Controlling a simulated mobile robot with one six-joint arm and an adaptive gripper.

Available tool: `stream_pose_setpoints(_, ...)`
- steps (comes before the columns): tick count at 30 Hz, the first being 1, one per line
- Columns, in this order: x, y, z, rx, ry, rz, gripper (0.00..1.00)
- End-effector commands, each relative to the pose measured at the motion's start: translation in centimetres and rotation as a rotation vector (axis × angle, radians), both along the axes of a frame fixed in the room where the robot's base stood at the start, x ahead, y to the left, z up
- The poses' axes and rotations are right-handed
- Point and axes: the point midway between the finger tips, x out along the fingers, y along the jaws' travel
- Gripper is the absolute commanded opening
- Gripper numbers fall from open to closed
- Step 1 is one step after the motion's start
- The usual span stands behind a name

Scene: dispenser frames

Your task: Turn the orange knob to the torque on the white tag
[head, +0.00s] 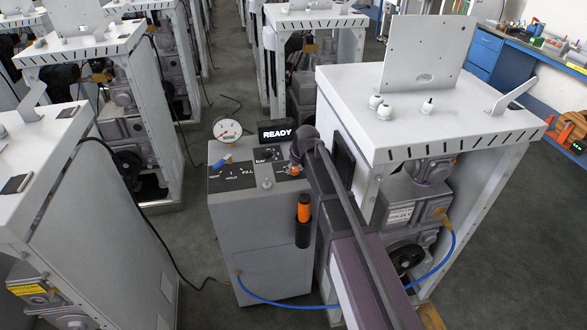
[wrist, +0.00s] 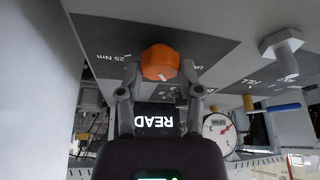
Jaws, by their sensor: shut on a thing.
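The orange knob (wrist: 160,62) sits on a dark panel (wrist: 215,45) in the wrist view, which appears upside down. A short light mark shows on the knob's near edge. Print reading "25 Nm" stands left of it. My gripper (wrist: 157,75) has a finger on each side of the knob and is shut on it. In the head view, my gripper (head: 298,160) is at the right end of the grey cart's top panel and mostly hides the knob. A white tag (head: 398,217) is on the machine at right; its print is too small to read surely.
A blue hose (head: 290,305) runs to the white-topped frame (head: 340,85) close at right. Grey floor lies left.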

Motion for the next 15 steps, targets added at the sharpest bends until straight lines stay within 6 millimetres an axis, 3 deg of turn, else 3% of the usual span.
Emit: stream_pose_setpoints(15,-0.44,0.0,-0.1,-0.002,0.008,-0.204,0.0)
